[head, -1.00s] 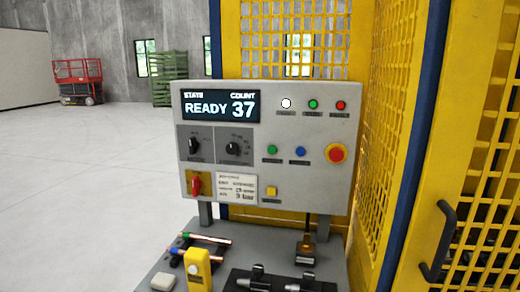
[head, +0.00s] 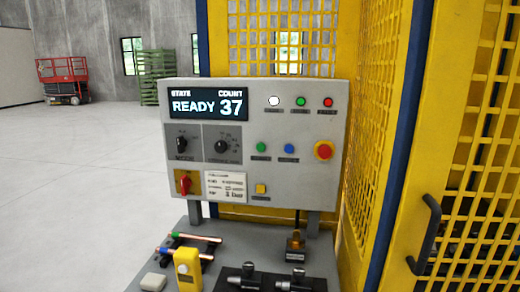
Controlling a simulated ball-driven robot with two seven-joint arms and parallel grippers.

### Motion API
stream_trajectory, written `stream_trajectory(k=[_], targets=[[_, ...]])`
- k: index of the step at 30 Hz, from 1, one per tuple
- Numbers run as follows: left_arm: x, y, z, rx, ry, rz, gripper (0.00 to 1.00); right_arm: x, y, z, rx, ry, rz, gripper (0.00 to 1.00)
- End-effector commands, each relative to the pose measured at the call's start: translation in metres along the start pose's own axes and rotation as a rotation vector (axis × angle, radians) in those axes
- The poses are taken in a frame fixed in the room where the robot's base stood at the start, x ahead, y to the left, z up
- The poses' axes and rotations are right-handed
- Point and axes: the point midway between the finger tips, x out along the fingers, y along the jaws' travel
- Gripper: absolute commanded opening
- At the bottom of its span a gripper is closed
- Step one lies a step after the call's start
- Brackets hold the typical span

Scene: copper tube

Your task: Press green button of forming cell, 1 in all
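The control panel (head: 305,180) of the forming cell stands upright at the middle of the head view. Its display (head: 208,106) reads READY and 37. A green button (head: 261,147) sits in the middle row, with a blue button (head: 289,149) to its right. A smaller green light or button (head: 300,101) is in the top row, between a white one (head: 274,100) and a red one (head: 328,102). Neither of my grippers is in view.
Below the panel, a grey shelf (head: 255,237) carries copper tubes (head: 195,238), a yellow device (head: 188,268) and black clamps (head: 270,280). Yellow mesh fencing (head: 470,130) with a black handle (head: 424,235) stands at the right. The floor at left is clear; a red lift (head: 63,80) is far back.

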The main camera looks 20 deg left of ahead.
Motion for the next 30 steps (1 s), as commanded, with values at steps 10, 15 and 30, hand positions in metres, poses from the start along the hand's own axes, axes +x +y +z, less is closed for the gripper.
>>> stream_trajectory(k=[10, 15, 30], targets=[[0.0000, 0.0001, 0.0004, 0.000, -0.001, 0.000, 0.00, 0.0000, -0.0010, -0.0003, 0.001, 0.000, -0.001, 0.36], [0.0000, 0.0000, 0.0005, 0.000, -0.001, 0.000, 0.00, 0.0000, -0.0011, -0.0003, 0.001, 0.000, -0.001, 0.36], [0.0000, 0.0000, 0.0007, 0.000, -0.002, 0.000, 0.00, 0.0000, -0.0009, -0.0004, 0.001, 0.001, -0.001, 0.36]])
